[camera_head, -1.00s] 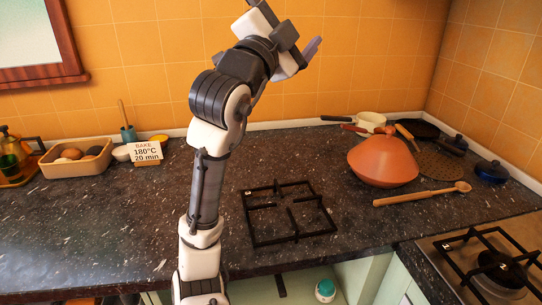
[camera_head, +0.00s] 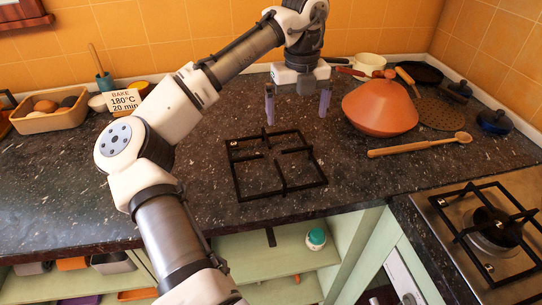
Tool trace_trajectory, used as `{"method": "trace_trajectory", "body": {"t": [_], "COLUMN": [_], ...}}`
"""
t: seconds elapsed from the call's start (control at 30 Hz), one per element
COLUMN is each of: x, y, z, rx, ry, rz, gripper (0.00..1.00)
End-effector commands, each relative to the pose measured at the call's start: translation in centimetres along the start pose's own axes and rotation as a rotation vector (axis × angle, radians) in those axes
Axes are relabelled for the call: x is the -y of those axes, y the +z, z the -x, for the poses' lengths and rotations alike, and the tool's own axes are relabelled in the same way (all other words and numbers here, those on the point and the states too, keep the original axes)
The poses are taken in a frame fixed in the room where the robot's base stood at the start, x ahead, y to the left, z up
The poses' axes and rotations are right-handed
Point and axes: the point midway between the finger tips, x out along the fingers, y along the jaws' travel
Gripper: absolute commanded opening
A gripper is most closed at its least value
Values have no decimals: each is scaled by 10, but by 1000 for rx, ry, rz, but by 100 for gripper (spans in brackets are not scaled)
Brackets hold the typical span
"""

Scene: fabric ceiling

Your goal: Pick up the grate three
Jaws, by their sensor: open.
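A black square grate (camera_head: 277,164) lies flat on the dark speckled counter, in the middle of the head view. It has a square frame with short bars pointing inward. My gripper (camera_head: 297,107) points down above the counter, just behind the grate's back edge and a little to its right. Its two purple-grey fingers are wide apart with nothing between them. A second black grate (camera_head: 485,232) sits on the metal stove at the lower right. Small pale marks show on both grates but are too small to read.
A terracotta tagine lid (camera_head: 380,107) stands right of my gripper, with a wooden spoon (camera_head: 420,145) in front of it. Pans and dark lidded pots are behind it. A tray of eggs (camera_head: 48,122) and a "BAKE 180°C 20 min" card (camera_head: 124,100) are at the left. Open shelves lie below the counter edge.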

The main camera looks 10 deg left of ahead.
Motion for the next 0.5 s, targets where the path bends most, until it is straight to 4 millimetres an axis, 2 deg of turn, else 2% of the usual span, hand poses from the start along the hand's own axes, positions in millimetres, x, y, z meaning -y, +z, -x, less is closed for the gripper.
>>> {"method": "trace_trajectory", "body": {"t": [0.1,0.2,0.5], "x": [-1,0,2], "y": [0,0,-1], "z": [-22,-36,-58], "rx": [0,2,3], "ry": [1,0,0], "rz": [2,2,2], "gripper": [100,100,100]}}
